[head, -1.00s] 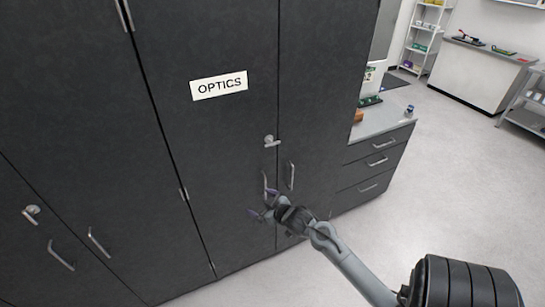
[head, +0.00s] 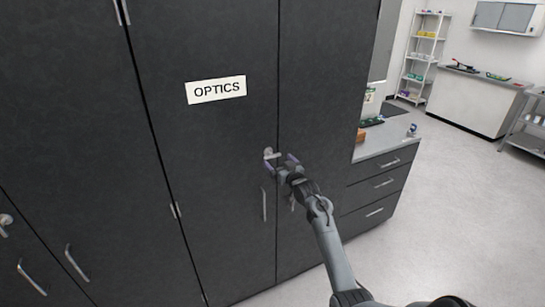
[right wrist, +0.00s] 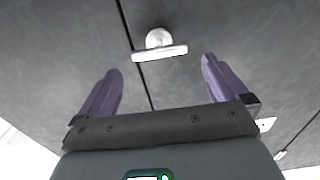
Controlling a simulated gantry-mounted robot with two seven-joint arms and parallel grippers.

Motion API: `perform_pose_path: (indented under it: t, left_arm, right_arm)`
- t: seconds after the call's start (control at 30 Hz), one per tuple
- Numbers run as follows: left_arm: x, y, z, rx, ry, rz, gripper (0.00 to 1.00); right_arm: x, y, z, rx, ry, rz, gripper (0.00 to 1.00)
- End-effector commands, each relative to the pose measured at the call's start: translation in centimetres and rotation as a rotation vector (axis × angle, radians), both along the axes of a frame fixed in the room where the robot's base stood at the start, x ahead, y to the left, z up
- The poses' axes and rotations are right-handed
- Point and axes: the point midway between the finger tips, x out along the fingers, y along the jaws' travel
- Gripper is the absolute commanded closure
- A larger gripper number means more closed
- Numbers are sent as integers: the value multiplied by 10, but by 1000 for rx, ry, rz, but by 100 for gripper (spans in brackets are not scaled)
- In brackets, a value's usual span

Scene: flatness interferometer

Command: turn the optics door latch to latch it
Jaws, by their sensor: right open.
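The optics door latch (head: 269,153) is a small silver turn handle near the seam of the dark cabinet doors, below and right of the OPTICS label (head: 216,89). In the right wrist view the latch (right wrist: 159,51) has a round boss and a flat bar lying nearly crosswise, reaching over the door seam. My right gripper (head: 281,165) is at the latch in the head view. In the right wrist view its purple fingers (right wrist: 160,85) are spread wide, with the latch ahead between their lines. The fingers appear apart from the bar. My left gripper is not in view.
A vertical door handle (head: 264,204) is just below the latch, and another is partly behind my right arm. Another latch (head: 5,222) and handles are at the lower left. A drawer unit (head: 375,185) stands to the right, with open floor beyond.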

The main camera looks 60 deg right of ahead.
Motion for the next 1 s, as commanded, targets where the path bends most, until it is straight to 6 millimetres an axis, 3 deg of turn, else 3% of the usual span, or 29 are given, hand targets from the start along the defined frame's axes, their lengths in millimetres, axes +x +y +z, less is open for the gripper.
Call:
perform_pose_path:
  t: [0.4, 0.93, 1.0]
  left_arm:
    - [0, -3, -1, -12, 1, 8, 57]
    - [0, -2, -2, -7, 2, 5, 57]
    - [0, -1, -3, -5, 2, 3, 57]
  right_arm:
    - [41, -31, 0, 1, -1, -1, 0]
    - [49, -37, 0, -1, 1, -1, 0]
    - [49, -37, 0, -1, 1, -1, 8]
